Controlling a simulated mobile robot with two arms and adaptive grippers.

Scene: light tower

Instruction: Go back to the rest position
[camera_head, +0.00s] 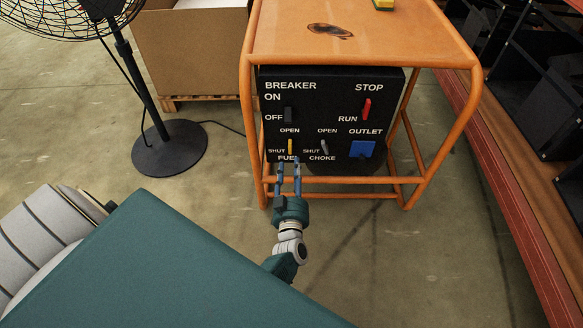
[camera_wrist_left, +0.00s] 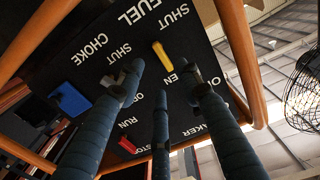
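My left gripper (camera_head: 287,170) is low in front of the black control panel (camera_head: 340,88), just below the yellow fuel lever (camera_head: 290,147). Its fingers are apart with nothing between them. In the left wrist view, the open fingers (camera_wrist_left: 165,85) reach toward the panel, and the yellow lever (camera_wrist_left: 162,57) shows past their tips, apart from them. The panel also has a grey choke lever (camera_head: 325,147), a dark breaker switch (camera_head: 289,115), a red run switch (camera_head: 366,109) and a blue outlet (camera_head: 361,149). My right gripper is not in view.
An orange tube frame (camera_head: 470,95) surrounds the panel, its lower bars close to my left gripper. A black fan (camera_head: 170,147) and a cardboard box (camera_head: 190,50) stand at left. A red-edged shelf (camera_head: 510,190) stands at right. The floor (camera_head: 400,265) in front is clear.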

